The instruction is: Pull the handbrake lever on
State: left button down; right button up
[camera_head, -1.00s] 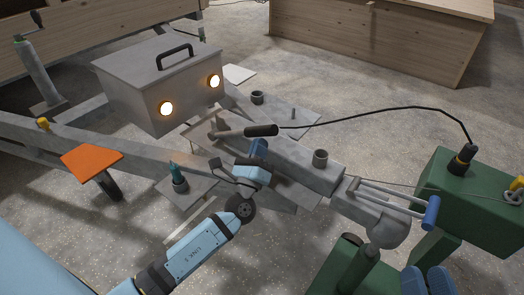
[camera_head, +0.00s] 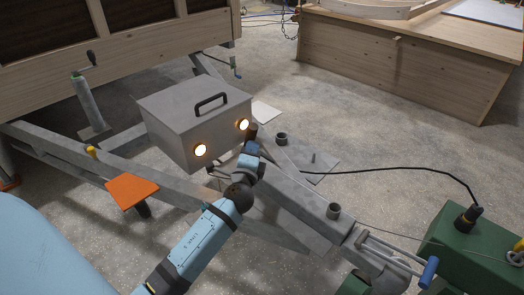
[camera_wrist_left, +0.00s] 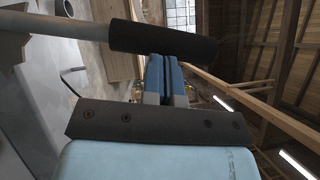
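The handbrake lever has a grey shaft and a black grip. In the head view its grip (camera_head: 252,131) stands up beside the grey box, just beyond my left gripper (camera_head: 250,149), which hides much of the shaft. In the left wrist view the black grip (camera_wrist_left: 150,40) lies across the top of my left gripper's blue fingers (camera_wrist_left: 166,78), with the grey shaft (camera_wrist_left: 45,24) running to the left. The fingers are together, with the grip across their tips rather than between them; they seem to touch it. My right gripper is not in view.
A grey box (camera_head: 185,110) with two lit lamps and a handle stands close behind the gripper. An orange plate (camera_head: 131,191) is on the left frame beam. A coupling with a blue-ended handle (camera_head: 429,270) and a green case (camera_head: 470,245) are at right.

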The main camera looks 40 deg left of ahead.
pick_arm(q)
jog(key=a, duration=0.1)
jog(key=a+r+p, duration=0.1)
jog(key=shift+w+a+r, duration=0.15)
jog(key=shift+w+a, duration=0.05)
jog(key=shift+a, duration=0.1)
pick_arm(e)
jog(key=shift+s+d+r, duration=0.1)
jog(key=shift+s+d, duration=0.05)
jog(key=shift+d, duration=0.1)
pick_arm(q)
jog(key=shift+a+r, duration=0.15)
jog(key=shift+s, duration=0.1)
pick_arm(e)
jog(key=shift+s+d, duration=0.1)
